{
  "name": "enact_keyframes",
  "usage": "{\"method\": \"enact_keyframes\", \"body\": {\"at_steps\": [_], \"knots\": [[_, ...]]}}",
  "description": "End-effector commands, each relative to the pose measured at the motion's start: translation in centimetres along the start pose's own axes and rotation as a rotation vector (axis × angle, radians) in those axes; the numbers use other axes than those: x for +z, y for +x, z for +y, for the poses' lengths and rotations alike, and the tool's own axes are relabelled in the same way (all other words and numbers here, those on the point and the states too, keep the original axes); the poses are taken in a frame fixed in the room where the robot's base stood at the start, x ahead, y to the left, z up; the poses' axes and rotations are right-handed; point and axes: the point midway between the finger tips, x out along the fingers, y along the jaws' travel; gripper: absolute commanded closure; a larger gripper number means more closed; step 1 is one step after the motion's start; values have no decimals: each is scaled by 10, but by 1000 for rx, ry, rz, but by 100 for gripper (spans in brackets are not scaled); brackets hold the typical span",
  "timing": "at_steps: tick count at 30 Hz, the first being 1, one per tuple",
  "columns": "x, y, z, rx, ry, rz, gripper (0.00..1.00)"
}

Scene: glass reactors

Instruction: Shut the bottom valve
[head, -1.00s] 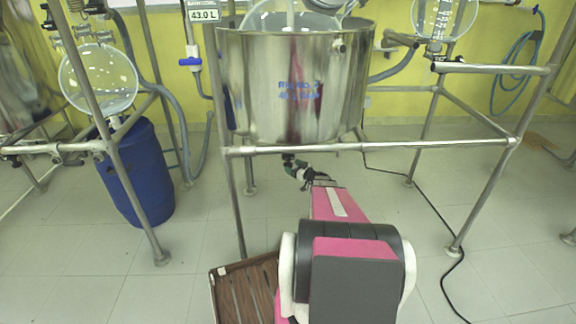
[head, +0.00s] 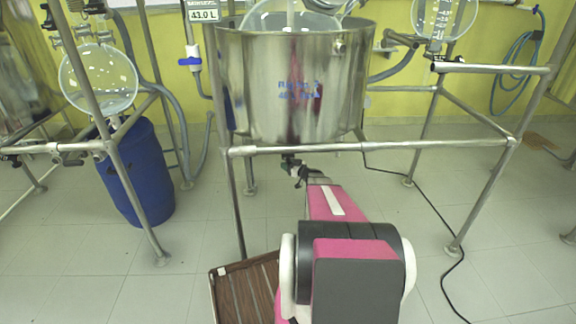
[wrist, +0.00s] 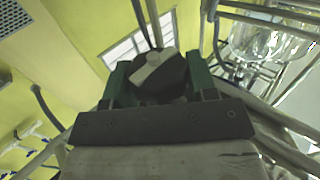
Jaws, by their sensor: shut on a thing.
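The steel reactor vessel (head: 300,100) stands in a pipe frame in the head view. Its bottom valve (head: 289,160) shows as a small dark fitting under the vessel, partly hidden by the frame's front rail. My gripper (head: 299,172) is at the valve, just below the rail, with my pink arm reaching up to it. In the wrist view the green fingers of my gripper (wrist: 157,72) are shut on a dark piece (wrist: 160,84) with a pale grey top, which I take to be the valve's handle. The handle's exact angle is hard to tell.
The front rail (head: 370,146) runs close above my gripper. A blue drum (head: 140,175) stands at left under a round glass flask (head: 98,78). A brown slatted crate (head: 245,290) lies beside my arm. A black cable (head: 425,215) crosses the floor at right.

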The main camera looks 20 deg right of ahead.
Motion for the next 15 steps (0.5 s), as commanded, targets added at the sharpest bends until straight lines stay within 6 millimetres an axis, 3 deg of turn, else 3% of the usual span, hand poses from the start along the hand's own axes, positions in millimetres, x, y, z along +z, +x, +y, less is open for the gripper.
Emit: {"method": "enact_keyframes", "body": {"at_steps": [8,15], "knots": [[1,1,2,-77,-1,0,71],[1,2,3,-252,-1,0,71]]}}
